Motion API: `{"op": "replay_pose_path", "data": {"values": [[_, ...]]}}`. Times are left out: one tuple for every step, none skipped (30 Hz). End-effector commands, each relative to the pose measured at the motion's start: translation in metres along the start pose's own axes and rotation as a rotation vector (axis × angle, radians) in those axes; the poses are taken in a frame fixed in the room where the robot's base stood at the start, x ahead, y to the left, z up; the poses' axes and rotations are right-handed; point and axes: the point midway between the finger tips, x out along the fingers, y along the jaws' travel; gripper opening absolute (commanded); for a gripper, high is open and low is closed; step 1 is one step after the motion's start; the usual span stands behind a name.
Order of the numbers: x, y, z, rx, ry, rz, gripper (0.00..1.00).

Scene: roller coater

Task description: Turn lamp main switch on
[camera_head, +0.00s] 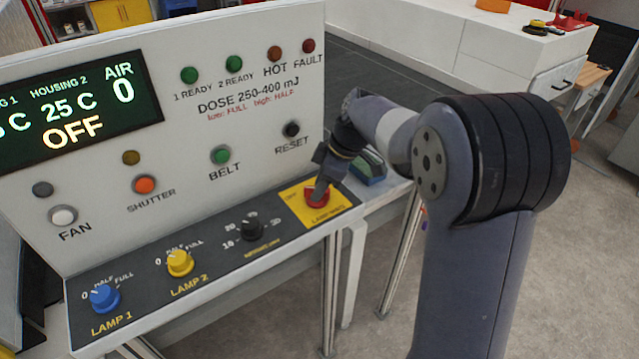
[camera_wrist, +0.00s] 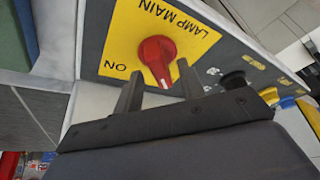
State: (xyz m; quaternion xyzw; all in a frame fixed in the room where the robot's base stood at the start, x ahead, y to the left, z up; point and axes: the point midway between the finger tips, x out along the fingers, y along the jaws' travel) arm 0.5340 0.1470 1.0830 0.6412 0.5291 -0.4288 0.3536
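The lamp main switch is a red rotary knob (camera_wrist: 157,55) on a yellow plate (camera_wrist: 115,45) marked LAMP MAIN. In the wrist view its white pointer mark faces down toward my gripper, and the word ON is at the plate's lower left. The pointer is not lined up with ON. My gripper (camera_wrist: 159,72) is open, with one fingertip on each side of the knob's near part. I cannot tell whether either finger touches it. In the head view, the knob (camera_head: 317,202) is partly covered by my gripper (camera_head: 319,188).
The sloping panel also holds the black knob (camera_head: 251,226), the yellow LAMP 2 knob (camera_head: 180,262) and the blue LAMP 1 knob (camera_head: 104,297). The upright panel behind has several buttons, including RESET (camera_head: 291,129), and a display (camera_head: 75,110) reading OFF. A green object (camera_head: 369,168) sits right of the panel.

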Motion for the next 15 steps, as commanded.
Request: {"op": "replay_pose_path", "data": {"values": [[0.0037,-0.0005,-0.0001,0.0,-0.001,-0.002,0.38],[0.0053,-0.0004,-0.0001,0.0,0.0,-0.001,0.38],[0.0069,-0.0002,-0.0001,0.0,0.0,-0.001,0.38],[0.0076,-0.0002,-0.0001,0.0,0.0,0.0,0.38],[0.0081,-0.0002,-0.0001,0.0,0.0,0.0,0.38],[0.0085,-0.0001,-0.0001,0.0,0.0,0.0,0.38],[0.0085,-0.0001,-0.0001,0.0,0.0,0.0,0.38],[0.0085,-0.0001,-0.0001,0.0,0.0,0.0,0.38],[0.0085,-0.0001,0.0,0.0,0.0,0.0,0.38],[0.0084,-0.0002,0.0,0.0,0.0,0.0,0.38],[0.0084,-0.0002,0.0,0.0,0.0,0.0,0.38],[0.0083,-0.0002,0.0,0.0,0.0,0.0,0.37],[0.0082,-0.0001,0.0,0.0,0.0,0.0,0.34],[0.0082,-0.0002,0.0,0.0,0.0,0.0,0.32],[0.0082,-0.0002,0.0,0.0,0.0,0.0,0.28]]}}
